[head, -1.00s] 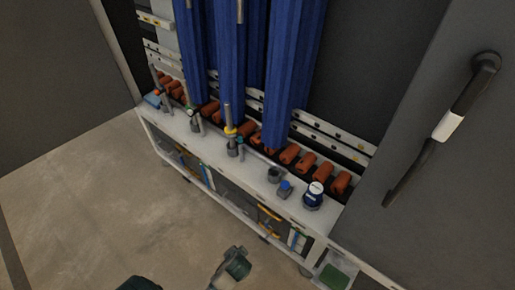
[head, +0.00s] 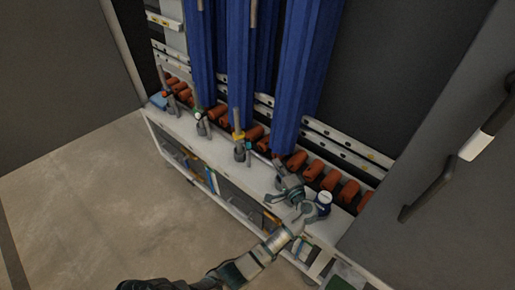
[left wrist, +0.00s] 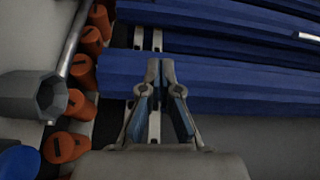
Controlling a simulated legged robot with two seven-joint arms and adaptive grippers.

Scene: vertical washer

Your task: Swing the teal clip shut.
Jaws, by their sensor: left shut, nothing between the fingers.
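My left gripper (head: 283,172) is over the right half of the white shelf in the head view. In the left wrist view its two fingertips (left wrist: 160,68) are together with nothing between them. Behind them is a blue ribbed column (left wrist: 225,82). I cannot clearly make out the teal clip. My right gripper is not in view.
A row of orange cylinders (head: 312,170) lines the shelf's back. A grey socket-like fitting (left wrist: 30,95) and a blue cap (left wrist: 18,162) show in the left wrist view. A grey door (head: 440,130) bounds the right.

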